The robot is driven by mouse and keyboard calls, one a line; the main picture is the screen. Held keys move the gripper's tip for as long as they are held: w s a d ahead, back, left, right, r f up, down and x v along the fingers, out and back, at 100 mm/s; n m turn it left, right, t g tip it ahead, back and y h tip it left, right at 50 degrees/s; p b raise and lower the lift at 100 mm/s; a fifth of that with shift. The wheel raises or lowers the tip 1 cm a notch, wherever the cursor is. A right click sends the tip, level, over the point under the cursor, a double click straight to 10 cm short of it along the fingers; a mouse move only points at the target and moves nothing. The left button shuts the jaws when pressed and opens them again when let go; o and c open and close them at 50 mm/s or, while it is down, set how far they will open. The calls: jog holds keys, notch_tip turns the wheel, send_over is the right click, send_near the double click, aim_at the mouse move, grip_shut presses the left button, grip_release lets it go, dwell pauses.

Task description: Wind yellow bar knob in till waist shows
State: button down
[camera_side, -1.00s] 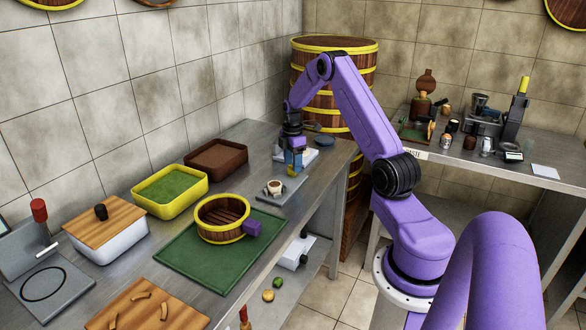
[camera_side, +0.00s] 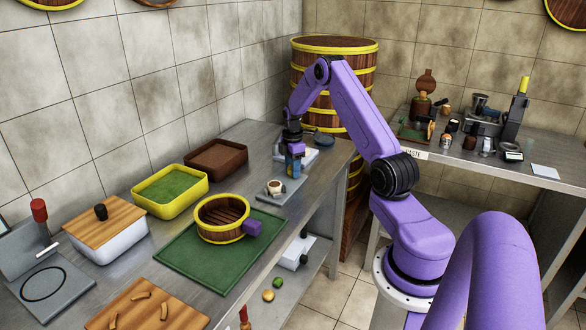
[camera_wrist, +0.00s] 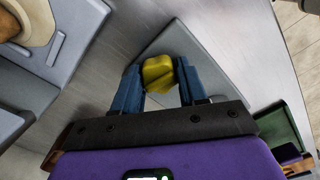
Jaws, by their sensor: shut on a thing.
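The yellow bar knob (camera_wrist: 158,73) shows between the blue fingertips of my gripper (camera_wrist: 159,86) in the wrist view. My gripper is shut on it. A grey plate (camera_wrist: 190,45) lies behind the knob. In the side view my gripper (camera_side: 295,172) points down at the far end of the near bench, by a white and grey device (camera_side: 313,157). The knob is hidden there by the fingers. No waist on the knob can be made out.
A yellow-rimmed wooden steamer (camera_side: 222,219) sits on a green mat (camera_side: 190,270). Yellow (camera_side: 170,208) and brown (camera_side: 240,160) trays line the wall side. A blue dish (camera_side: 323,140) is behind.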

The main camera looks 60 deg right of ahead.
jog(key=m, duration=0.3)
jog(key=shift+m, duration=0.3)
jog(key=m, duration=0.4)
jog(key=m, duration=0.4)
jog(key=shift+f+m, duration=0.1)
jog(key=shift+m, duration=0.2)
jog(key=m, duration=0.3)
jog(key=shift+m, duration=0.4)
jog(key=shift+f, duration=0.1)
jog(key=c, duration=0.8)
grip_release()
